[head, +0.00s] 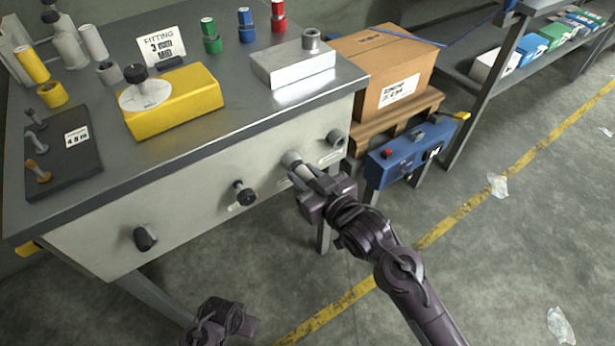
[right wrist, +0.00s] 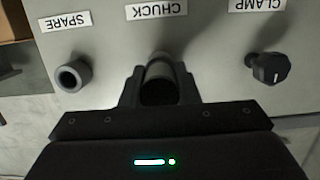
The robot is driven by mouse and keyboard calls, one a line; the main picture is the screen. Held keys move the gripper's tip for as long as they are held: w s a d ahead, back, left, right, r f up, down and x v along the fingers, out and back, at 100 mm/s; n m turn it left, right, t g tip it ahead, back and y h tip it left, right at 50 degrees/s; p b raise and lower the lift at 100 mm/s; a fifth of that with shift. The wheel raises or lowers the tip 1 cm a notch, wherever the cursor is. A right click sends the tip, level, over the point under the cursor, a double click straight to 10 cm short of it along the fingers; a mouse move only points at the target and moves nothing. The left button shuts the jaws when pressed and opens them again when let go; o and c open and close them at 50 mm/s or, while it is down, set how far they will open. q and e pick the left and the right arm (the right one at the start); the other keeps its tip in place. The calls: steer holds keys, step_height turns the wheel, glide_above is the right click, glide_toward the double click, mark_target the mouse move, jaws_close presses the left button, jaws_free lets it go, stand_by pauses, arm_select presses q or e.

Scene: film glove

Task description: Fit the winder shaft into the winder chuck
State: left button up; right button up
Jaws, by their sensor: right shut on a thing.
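My right gripper (head: 303,181) is at the front panel of the workbench, shut on the winder shaft (head: 301,171), a short grey cylinder. The shaft points at the winder chuck (head: 289,157), a round grey socket on the panel. In the right wrist view the shaft (right wrist: 160,88) lies between the two fingers (right wrist: 160,95), in line with the CHUCK label (right wrist: 157,10). Shaft and chuck look close together or touching; how deep the shaft sits is hidden. My left gripper (head: 222,320) is low at the bottom edge, partly cut off, its fingers unclear.
A SPARE socket (right wrist: 73,75) and a black CLAMP knob (right wrist: 268,69) flank the chuck. Another black knob (head: 145,238) is farther left on the panel. A blue box (head: 410,152) and a carton (head: 385,65) stand right of the bench.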

steer(key=o, duration=1.1)
steer(key=shift+w, duration=0.1)
steer(key=v, duration=0.7)
steer(key=shift+s+d, duration=0.2)
steer(key=shift+s, duration=0.15)
